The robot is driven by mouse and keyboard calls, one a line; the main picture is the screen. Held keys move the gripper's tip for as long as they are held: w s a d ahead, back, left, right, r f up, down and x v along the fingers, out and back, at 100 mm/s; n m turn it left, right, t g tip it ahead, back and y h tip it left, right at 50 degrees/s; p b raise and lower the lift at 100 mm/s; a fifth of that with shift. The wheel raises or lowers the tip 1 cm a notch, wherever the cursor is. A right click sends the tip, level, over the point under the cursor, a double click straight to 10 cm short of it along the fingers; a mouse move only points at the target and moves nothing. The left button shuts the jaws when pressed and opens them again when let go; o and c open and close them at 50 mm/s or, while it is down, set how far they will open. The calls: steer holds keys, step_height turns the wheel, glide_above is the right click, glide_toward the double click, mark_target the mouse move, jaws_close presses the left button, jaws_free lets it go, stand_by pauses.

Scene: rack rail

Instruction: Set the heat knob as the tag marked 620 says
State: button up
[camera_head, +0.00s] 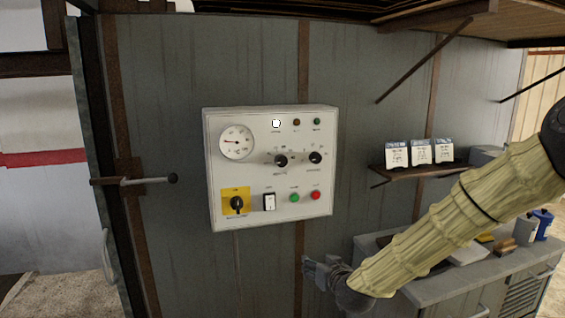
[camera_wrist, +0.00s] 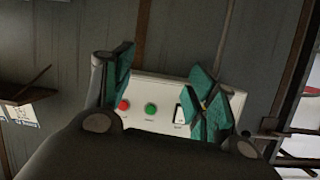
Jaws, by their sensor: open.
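A white control panel (camera_head: 268,215) is fixed to the grey metal wall. It carries two black knobs in its middle row, a left one (camera_head: 281,160) and a right one (camera_head: 315,158); their labels are too small to read, so I cannot tell which is heat. Three white tags (camera_head: 397,153) (camera_head: 420,151) (camera_head: 443,150) stand on a small shelf at the right; I cannot read their numbers. My gripper (camera_head: 315,270) is open and empty, below the panel in the head view. In the wrist view its teal fingers (camera_wrist: 165,85) spread in front of the panel (camera_wrist: 155,90), seen inverted.
The panel also has a round gauge (camera_head: 237,142), a yellow-backed rotary switch (camera_head: 237,203), a white rocker switch (camera_head: 269,202), a green button (camera_head: 294,198) and a red button (camera_head: 315,195). A door handle (camera_head: 150,180) juts out left. A cluttered bench (camera_head: 430,286) stands at lower right.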

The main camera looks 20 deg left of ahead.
mark_target(283, 162)
steer(key=w+a+r+n+t+y, duration=0.15)
steer(key=a+r, duration=0.25)
steer(key=r, duration=0.9)
steer(key=w+a+r+t+y, duration=0.1)
steer(key=w+a+r+t, duration=0.3)
steer(key=r, duration=0.9)
steer(key=w+a+p, duration=0.1)
steer(key=w+a, duration=0.1)
steer(key=w+a+g+p, duration=0.1)
steer(key=w+a+p, duration=0.1)
steer(key=w, duration=0.1)
steer(key=w+a+g+p, duration=0.1)
steer(key=w+a+p, duration=0.1)
steer(key=shift+w+a+f, duration=0.25)
steer(key=shift+w+a, duration=0.05)
steer(key=shift+w, duration=0.05)
steer(key=shift+c, duration=0.2)
steer(key=c, duration=1)
